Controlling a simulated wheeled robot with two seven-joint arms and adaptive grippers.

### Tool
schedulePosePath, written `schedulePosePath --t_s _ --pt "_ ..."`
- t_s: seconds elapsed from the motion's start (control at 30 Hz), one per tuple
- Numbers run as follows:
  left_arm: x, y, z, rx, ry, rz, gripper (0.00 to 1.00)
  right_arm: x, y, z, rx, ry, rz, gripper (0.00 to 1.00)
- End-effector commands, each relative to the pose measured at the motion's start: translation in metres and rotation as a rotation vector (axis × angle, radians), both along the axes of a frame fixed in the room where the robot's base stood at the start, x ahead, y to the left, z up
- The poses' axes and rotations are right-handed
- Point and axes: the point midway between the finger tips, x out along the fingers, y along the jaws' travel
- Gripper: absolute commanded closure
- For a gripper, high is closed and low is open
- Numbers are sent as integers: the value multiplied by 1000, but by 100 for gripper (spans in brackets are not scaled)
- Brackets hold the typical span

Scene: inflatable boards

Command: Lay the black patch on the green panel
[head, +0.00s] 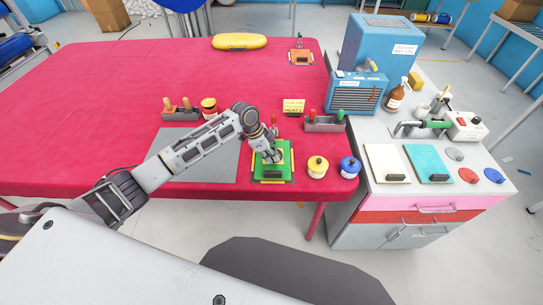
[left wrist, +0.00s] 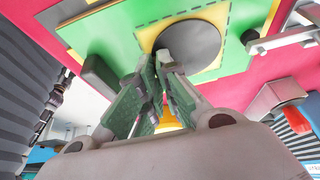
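The green panel (head: 258,172) lies near the table's front edge, with a yellow square on it. It fills the upper part of the left wrist view (left wrist: 95,28), where the yellow square (left wrist: 232,14) has a dashed outline. A dark grey round patch (left wrist: 188,46) shows over the yellow square. My left gripper (head: 273,157) points down over the panel. In the left wrist view its fingertips (left wrist: 156,62) are close together at the patch's near edge. I cannot tell whether the patch's edge is between them or whether the patch touches the panel. My right gripper is out of view.
A yellow-lidded jar (head: 317,167) and a blue-lidded jar (head: 349,167) stand right of the panel. A grey mat (head: 200,160) lies to its left. A tool holder (head: 325,124) stands behind. The table's left side is clear.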

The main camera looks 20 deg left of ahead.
Motion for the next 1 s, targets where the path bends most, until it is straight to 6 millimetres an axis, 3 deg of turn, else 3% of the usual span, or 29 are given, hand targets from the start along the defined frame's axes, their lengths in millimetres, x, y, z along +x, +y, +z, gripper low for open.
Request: schedulePosePath --t_s 0.4,0.43,0.6,0.83,1.0 --pt "0 0 -1 0 0 0 100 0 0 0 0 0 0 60" --pt "0 0 -1 0 0 0 91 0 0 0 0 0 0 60" --pt "0 0 -1 0 0 0 70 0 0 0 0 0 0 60" --pt "0 0 -1 0 0 0 70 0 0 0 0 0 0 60" --pt "0 0 -1 0 0 0 48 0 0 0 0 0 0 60"
